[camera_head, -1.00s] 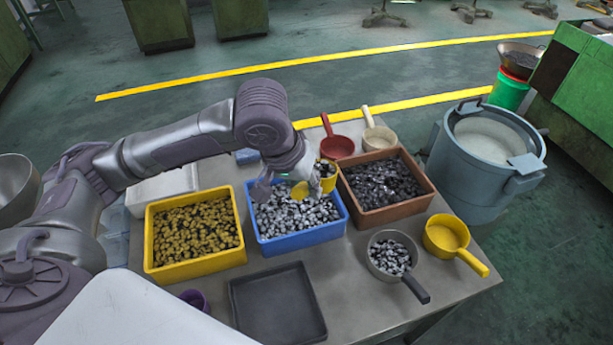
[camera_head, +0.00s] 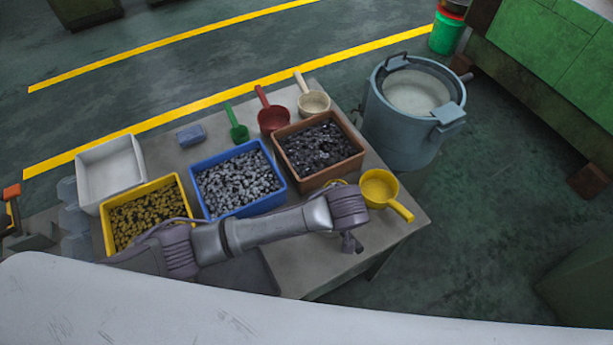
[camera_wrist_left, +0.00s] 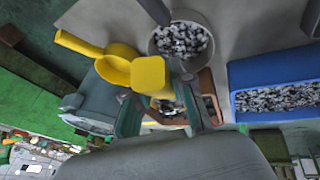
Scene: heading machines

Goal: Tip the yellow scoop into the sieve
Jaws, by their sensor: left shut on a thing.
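My left gripper (camera_wrist_left: 165,108) is shut on a yellow scoop (camera_wrist_left: 150,75), whose near part shows at the fingers in the left wrist view. A second yellow scoop (camera_head: 379,187) with a long handle lies on the table. I cannot tell which vessel is the sieve. My right gripper is not in view.
Yellow (camera_head: 109,236), blue (camera_head: 203,206) and brown (camera_head: 287,167) bins hold small parts. Behind them lie green (camera_head: 238,131), red (camera_head: 272,118) and cream (camera_head: 313,103) scoops. A white bin (camera_head: 82,178) stands left; a blue-grey tub (camera_head: 400,140) stands beyond the table's right edge.

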